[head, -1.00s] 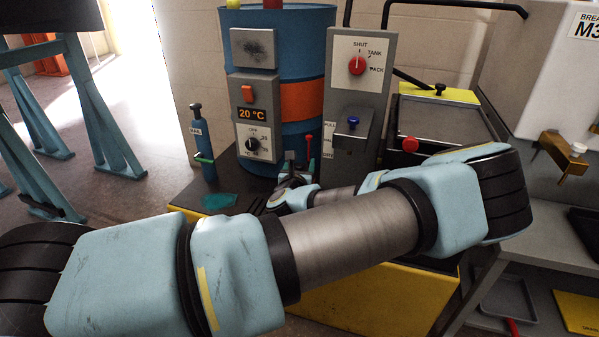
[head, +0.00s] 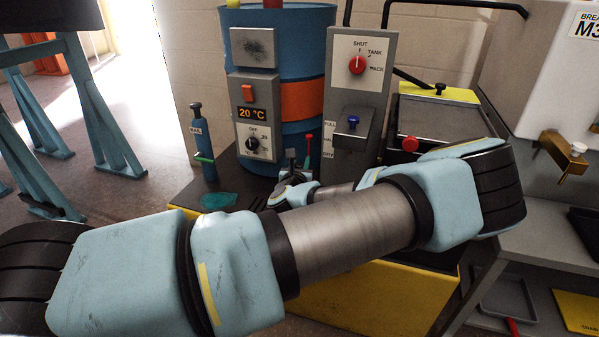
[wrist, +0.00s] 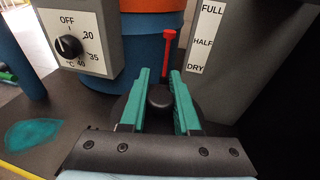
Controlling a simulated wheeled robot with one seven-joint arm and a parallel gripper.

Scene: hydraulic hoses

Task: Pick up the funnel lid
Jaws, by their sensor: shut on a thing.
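The funnel lid (wrist: 160,97) shows in the wrist view as a round black knob between my green fingers, with a dark disc partly visible below it. The fingers and the palm bar hide much of the disc. My gripper (wrist: 160,82) is shut on the lid's knob, one finger on each side. In the head view my gripper (head: 291,162) is small, in front of the blue drum, and the lid cannot be made out there. I cannot tell whether the lid is resting on its seat or raised.
A red-topped rod (wrist: 168,50) stands just beyond the fingers. The temperature box (head: 253,120) is on the left and the grey valve panel (head: 357,95) on the right. The blue drum (head: 285,60) is behind. A teal puddle (head: 219,200) lies on the dark top.

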